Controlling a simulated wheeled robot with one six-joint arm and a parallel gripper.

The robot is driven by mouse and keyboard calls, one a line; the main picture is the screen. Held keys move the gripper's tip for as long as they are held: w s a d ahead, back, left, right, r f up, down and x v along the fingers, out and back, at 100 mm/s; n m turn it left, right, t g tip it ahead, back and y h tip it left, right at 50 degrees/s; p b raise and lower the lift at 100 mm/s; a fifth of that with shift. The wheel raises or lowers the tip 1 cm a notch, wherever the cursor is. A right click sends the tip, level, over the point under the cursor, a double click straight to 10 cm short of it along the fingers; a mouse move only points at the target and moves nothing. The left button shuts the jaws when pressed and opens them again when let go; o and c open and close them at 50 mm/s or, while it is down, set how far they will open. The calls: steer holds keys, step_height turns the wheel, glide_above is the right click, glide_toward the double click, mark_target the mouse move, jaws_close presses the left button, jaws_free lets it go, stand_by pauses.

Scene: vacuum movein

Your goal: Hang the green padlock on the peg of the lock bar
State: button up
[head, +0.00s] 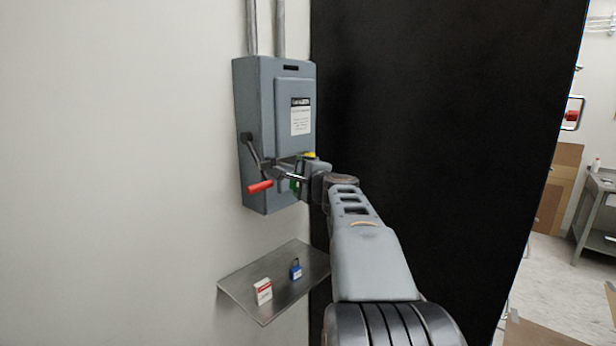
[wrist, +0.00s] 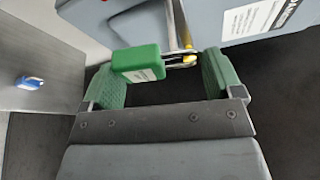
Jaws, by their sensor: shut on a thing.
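The green padlock (wrist: 140,63) lies between the green-padded fingers of my gripper (wrist: 165,80) in the wrist view, its body by the left finger and its metal shackle pointing right. My gripper is shut on it. A pale metal bar (wrist: 172,22) with a yellow end (wrist: 189,52) comes down to the shackle. I cannot tell whether the peg passes through the shackle. In the head view my gripper (head: 298,176) is at the lower front of the grey switch box (head: 257,110), beside its red-gripped lever (head: 260,187); the padlock is mostly hidden there.
A large black panel (head: 430,130) stands right behind my arm. The white wall (head: 120,170) is bare on the left.

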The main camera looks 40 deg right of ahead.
steer(key=shift+w+a, duration=0.2)
steer(key=shift+w, duration=0.9)
steer(key=shift+w+f, duration=0.15)
steer(key=shift+f, duration=0.2)
steer(key=shift+w+a+f+b, duration=0.1)
steer(key=shift+w+f+b, duration=0.25)
steer(key=shift+b, duration=0.3)
steer(key=o, duration=0.8)
steer(key=b+v, duration=0.3)
steer(key=v, duration=1)
steer(key=shift+s, duration=0.35)
